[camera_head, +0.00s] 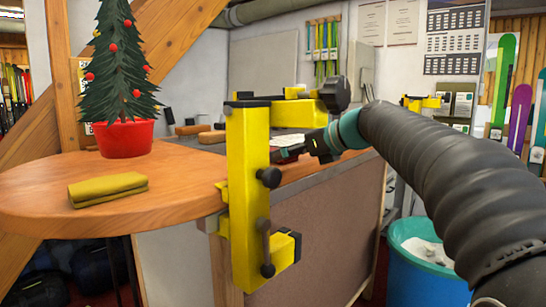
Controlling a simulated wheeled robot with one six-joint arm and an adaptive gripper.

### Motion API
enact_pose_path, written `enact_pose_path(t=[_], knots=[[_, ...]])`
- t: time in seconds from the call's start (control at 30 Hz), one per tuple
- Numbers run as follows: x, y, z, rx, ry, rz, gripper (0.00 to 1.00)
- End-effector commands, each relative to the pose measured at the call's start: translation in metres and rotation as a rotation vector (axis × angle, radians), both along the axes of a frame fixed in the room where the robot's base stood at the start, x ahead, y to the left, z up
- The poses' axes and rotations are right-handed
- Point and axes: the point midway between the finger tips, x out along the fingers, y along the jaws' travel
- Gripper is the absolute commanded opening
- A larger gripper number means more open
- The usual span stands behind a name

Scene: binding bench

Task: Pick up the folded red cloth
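A folded cloth (107,189) lies flat near the left front of the round wooden tabletop; it looks mustard yellow, not red. No folded red cloth shows in this view. My gripper (314,146) is at the end of the dark arm that comes in from the right. It is well to the right of the cloth and apart from it, over the bench behind the yellow clamp. Its fingertips are small, dark and partly hidden there, so I cannot tell whether it is open or shut.
A small Christmas tree in a red pot (124,138) stands behind the cloth. A tall yellow clamp (248,165) is fixed at the bench edge between my gripper and the cloth. The wooden tabletop (170,190) right of the cloth is clear. A blue bin (420,270) stands lower right.

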Motion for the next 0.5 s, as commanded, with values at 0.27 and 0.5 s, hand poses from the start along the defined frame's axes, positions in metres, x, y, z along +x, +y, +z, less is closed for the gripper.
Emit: enact_pose_path(t=[0.27,0.5], knots=[[0.007,0.0092,-0.0042,0.0,-0.001,-0.002,1.0],[0.0069,0.0091,-0.0044,0.0,0.0,-0.001,0.55]])
